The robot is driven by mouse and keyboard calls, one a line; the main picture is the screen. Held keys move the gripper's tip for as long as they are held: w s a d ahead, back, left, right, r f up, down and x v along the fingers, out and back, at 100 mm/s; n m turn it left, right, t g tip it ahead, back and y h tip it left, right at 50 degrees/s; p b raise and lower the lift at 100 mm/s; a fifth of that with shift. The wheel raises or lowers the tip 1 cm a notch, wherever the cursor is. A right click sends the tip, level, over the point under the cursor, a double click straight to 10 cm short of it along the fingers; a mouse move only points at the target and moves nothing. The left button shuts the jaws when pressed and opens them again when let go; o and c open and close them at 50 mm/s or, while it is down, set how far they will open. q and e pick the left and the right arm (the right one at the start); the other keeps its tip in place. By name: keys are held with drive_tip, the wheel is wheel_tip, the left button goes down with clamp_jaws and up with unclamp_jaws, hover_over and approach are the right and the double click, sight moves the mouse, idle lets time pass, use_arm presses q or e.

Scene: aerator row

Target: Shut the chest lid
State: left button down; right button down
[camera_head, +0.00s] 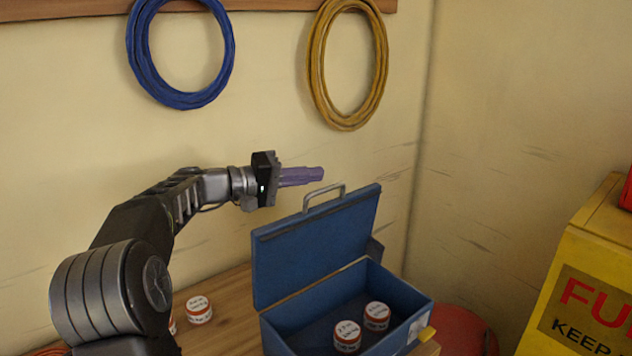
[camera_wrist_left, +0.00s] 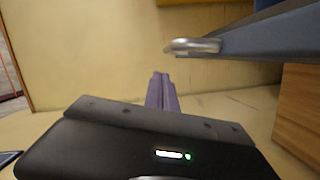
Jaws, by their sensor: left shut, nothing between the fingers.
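A blue chest (camera_head: 385,285) stands on the wooden table with its lid (camera_head: 315,245) raised, standing up at the back. A grey handle (camera_head: 323,197) sits on the lid's top edge. Two white-and-red jars stand inside, one (camera_head: 347,336) nearer and one (camera_head: 377,315) farther right. My left gripper (camera_head: 318,174), with purple fingers, is shut and empty, just above and behind the lid's upper edge, apart from it. In the left wrist view the shut fingers (camera_wrist_left: 162,92) point toward the wall, with the handle (camera_wrist_left: 195,46) and lid (camera_wrist_left: 265,38) at upper right. My right gripper is out of view.
Jars (camera_head: 198,310) stand on the table (camera_head: 228,295) left of the chest, under my left arm. Blue (camera_head: 138,50) and yellow (camera_head: 316,60) coils hang on the wall behind. A yellow cabinet (camera_head: 590,265) stands at right.

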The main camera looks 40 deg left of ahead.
use_arm(q)
drive_tip(key=shift+s+d+f, duration=0.2)
drive_tip(key=shift+d, duration=0.35)
drive_tip(key=shift+s+d+f, duration=0.15)
drive_tip(key=shift+d+f, duration=0.05)
drive_tip(key=shift+d, duration=0.3)
drive_tip(key=shift+s+d+f+b, duration=0.1)
drive_tip(key=shift+d+f+b, duration=0.2)
drive_tip(key=shift+b, duration=0.5)
drive_tip(key=s+d+f+m+y+b, duration=0.1)
drive_tip(key=s+d+f+m+b, duration=0.15)
drive_tip(key=d+f+b, duration=0.4)
drive_tip(key=s+d+f+m+y+b, duration=0.1)
drive_tip(key=s+d+f+m+b, duration=0.2)
drive_tip(key=d+b, duration=0.7)
drive_tip(key=s+d+f+m+y+b, duration=0.1)
drive_tip(key=d+f+m+b, duration=0.35)
drive_tip(key=b, duration=0.65)
drive_tip(key=s+d+f+m+y+b, duration=0.1)
drive_tip(key=d+f+b, duration=0.3)
drive_tip(key=f+b, duration=0.4)
drive_tip(key=shift+f+m+b, duration=0.3)
drive_tip(key=shift+f+m, duration=0.5)
